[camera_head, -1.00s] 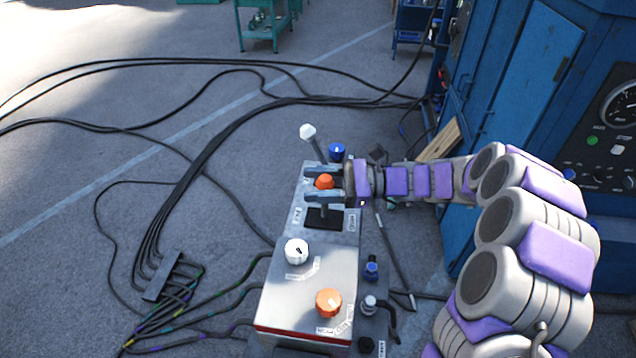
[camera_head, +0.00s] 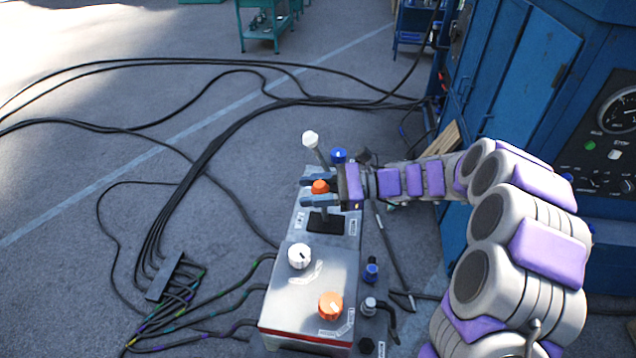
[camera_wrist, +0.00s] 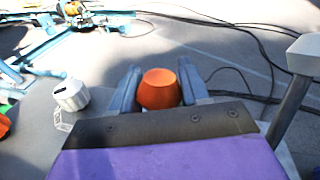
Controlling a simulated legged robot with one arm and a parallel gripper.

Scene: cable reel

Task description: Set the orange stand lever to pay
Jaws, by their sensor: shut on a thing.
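The orange lever knob (camera_head: 320,187) stands above a dark slot plate (camera_head: 326,222) on the grey control stand (camera_head: 312,276). My gripper (camera_head: 318,191) reaches in from the right, with one finger on each side of the knob, and is shut on it. In the wrist view the orange knob (camera_wrist: 158,89) sits between the two blue-grey fingers (camera_wrist: 160,90). The lever's shaft is mostly hidden by the near finger. Small labels lie on both sides of the slot, too small to read surely.
A white-tipped lever (camera_head: 311,140) stands just behind my gripper. A white knob (camera_head: 299,256) and an orange knob (camera_head: 330,305) are on the stand's front. Blue cabinets (camera_head: 510,90) stand at the right. Black cables (camera_head: 190,190) cross the floor at the left.

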